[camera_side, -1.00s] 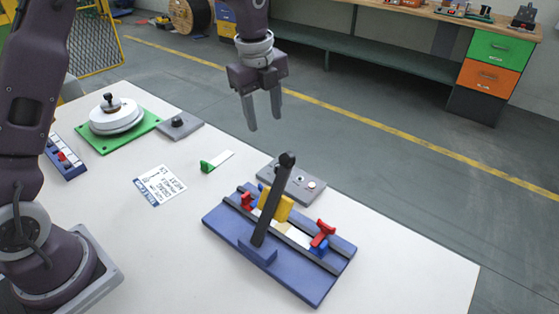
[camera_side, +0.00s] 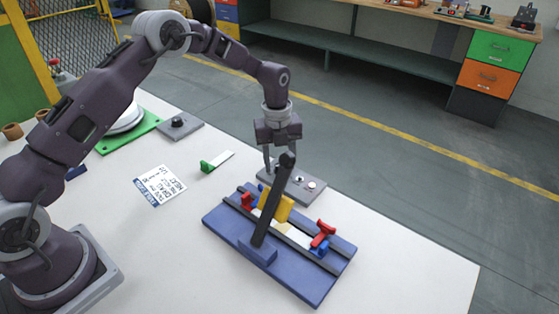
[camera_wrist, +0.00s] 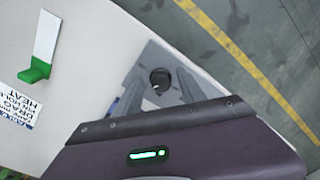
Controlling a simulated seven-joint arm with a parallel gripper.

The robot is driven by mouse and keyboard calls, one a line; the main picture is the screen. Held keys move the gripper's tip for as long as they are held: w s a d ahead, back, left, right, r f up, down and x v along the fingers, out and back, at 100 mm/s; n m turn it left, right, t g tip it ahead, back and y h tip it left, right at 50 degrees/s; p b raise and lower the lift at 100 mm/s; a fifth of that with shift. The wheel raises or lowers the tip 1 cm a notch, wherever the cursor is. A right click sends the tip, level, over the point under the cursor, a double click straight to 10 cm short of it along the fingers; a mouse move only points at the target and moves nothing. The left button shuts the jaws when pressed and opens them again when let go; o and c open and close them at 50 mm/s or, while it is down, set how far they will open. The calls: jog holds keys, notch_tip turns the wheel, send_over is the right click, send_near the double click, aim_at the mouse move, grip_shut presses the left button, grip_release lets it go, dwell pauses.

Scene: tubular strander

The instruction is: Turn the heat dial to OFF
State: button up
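A black round dial (camera_wrist: 160,79) with a small pale mark sits on a grey panel (camera_wrist: 147,58) in the wrist view. No label on it is legible. My gripper (camera_side: 279,165) points down over the left part of this panel (camera_side: 316,196) in the side view. Its two fingers are apart, and in the wrist view they appear on either side of the dial with nothing held. In the side view the dial is hidden behind the fingers and lever. Whether the fingers touch it I cannot tell.
A blue fixture (camera_side: 290,282) with an upright black lever (camera_side: 271,205) stands just in front of the panel. A second grey plate with a black knob (camera_side: 178,122) lies farther left. A green-handled strip (camera_side: 217,162) and a printed card (camera_side: 160,186) lie between.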

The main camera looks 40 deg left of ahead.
grip_shut()
jog(key=n, duration=1)
jog(key=shift+s+d+r, duration=0.1)
jog(key=n, duration=0.7)
jog(key=shift+n, duration=0.4)
jog(key=n, duration=0.6)
jog(key=shift+d+y, duration=0.1)
jog(key=shift+y, duration=0.2)
